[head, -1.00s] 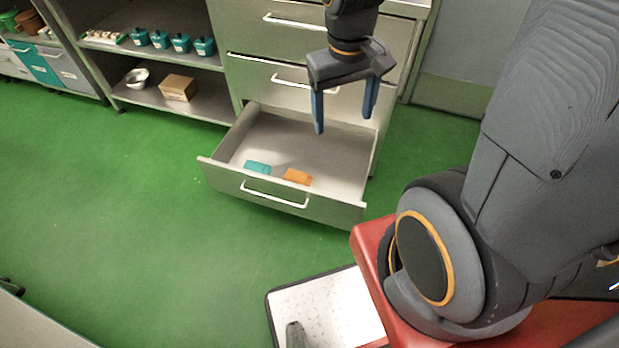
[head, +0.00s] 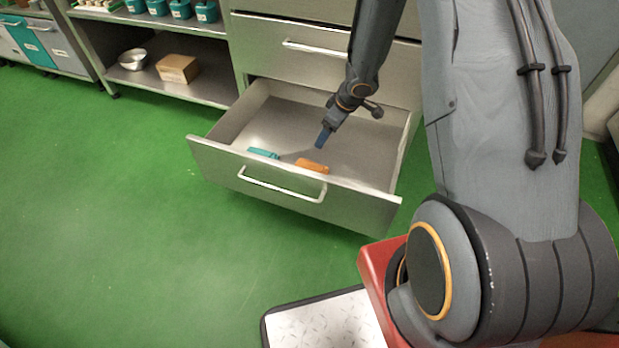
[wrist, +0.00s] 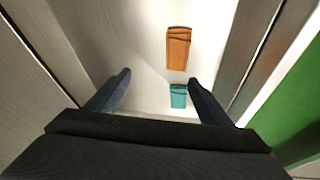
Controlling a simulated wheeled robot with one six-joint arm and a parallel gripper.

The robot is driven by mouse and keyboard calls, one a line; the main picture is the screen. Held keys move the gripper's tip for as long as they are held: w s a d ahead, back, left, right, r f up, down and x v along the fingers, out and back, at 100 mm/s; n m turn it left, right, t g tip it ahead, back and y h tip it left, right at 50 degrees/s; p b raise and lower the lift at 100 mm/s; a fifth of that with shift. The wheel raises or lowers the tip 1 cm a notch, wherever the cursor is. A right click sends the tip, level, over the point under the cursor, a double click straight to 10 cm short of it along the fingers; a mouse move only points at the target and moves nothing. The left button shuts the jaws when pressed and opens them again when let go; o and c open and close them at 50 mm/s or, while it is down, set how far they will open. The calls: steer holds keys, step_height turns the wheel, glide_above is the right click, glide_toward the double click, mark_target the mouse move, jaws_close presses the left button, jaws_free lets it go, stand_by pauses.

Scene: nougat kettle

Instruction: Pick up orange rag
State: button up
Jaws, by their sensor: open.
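The orange rag (head: 312,166) lies folded in the open bottom drawer (head: 362,158), near its front wall. It also shows in the wrist view (wrist: 178,48), ahead of the fingertips and a little right of centre. A teal folded cloth (head: 263,153) lies to its left in the head view; in the wrist view this cloth (wrist: 178,96) sits nearer me, by the right finger. My gripper (head: 322,138) is open and empty, pointing down into the drawer, above and close to the rag. In the wrist view the two blue fingers (wrist: 157,78) stand apart with drawer floor between them.
The drawer's front wall (head: 290,183) and side walls stand close around my gripper. Closed drawers (head: 330,55) rise above. Shelves to the left hold a cardboard box (head: 178,69), a metal bowl (head: 132,59) and several teal pots. Green floor lies clear at left.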

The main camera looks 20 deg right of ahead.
steer(key=n+g+y+b, duration=0.1)
steer(key=n+y+b, duration=0.1)
steer(key=b, duration=0.2)
glide_toward(311, 167)
steer(key=shift+f, duration=0.6)
steer(key=shift+b+x, duration=2.15)
steer(key=shift+x, duration=1.5)
steer(key=shift+a+r, duration=0.15)
steer(key=shift+a, duration=0.05)
steer(key=c, duration=1.1)
step_height(311, 167, up, 18)
steer(key=p, duration=0.9)
steer(key=o, duration=0.3)
steer(key=shift+c, duration=1.1)
